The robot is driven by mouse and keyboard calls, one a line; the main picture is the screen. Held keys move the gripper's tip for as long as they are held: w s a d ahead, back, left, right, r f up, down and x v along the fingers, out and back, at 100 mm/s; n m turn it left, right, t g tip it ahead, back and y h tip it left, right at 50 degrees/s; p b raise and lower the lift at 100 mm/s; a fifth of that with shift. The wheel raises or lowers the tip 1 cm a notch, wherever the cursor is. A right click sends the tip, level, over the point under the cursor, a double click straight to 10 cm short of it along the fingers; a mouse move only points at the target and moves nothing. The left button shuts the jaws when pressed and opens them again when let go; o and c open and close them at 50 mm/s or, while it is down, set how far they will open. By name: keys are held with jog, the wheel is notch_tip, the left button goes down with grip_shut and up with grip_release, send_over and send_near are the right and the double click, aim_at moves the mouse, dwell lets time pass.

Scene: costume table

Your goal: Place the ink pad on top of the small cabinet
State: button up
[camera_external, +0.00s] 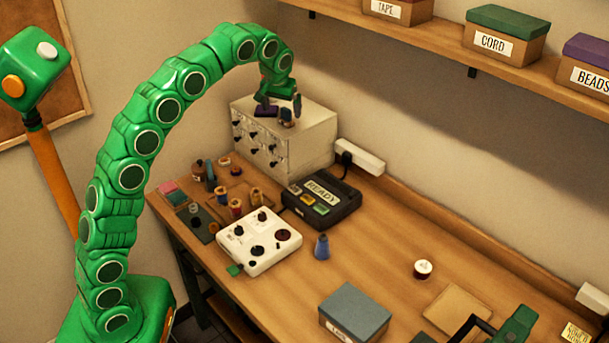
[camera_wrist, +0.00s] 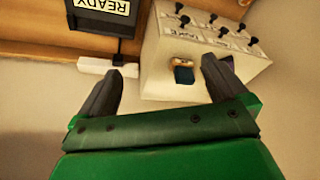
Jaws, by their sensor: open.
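The small cabinet (camera_external: 311,140) is a pale box with several dark-knobbed drawers at the back of the table; it also shows in the wrist view (camera_wrist: 165,50). A flat dark purple piece (camera_external: 265,111), possibly the ink pad, lies at the left of its top. A small dark thing with a brownish part (camera_external: 287,120) is on the top beside it. In the wrist view a small blue and tan thing (camera_wrist: 183,73) shows between the fingers. My gripper (camera_external: 280,104) is open just above the cabinet top; its fingers (camera_wrist: 160,68) hold nothing visible.
A black READY device (camera_external: 321,199) and a white knobbed box (camera_external: 259,240) stand in front of the cabinet. Spools and small items crowd the table's left end. A white power strip (camera_external: 360,158) runs beside the cabinet along the wall. A shelf with boxes (camera_external: 505,35) hangs at upper right.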

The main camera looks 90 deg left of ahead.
jog(key=s+d+f+m+h, duration=0.15)
jog(key=d+m, duration=0.25)
jog(key=d, duration=1.3)
jog(key=s+d+f+m+h, duration=0.1)
jog(key=s+d+f+m, duration=0.15)
jog(key=d, duration=1.45)
jog(key=s+d+f+m+g, duration=0.1)
jog(key=s+d+f+m, duration=0.3)
jog(key=s+d, duration=0.6)
jog(key=s+d+f+m+g, duration=0.1)
jog(key=s+d+f+m, duration=0.2)
jog(key=s+d+f, duration=0.4)
jog(key=s+d+h, duration=0.1)
jog(key=s+d, duration=0.1)
jog(key=s, duration=0.3)
jog(key=shift+s+d+f+m, duration=0.35)
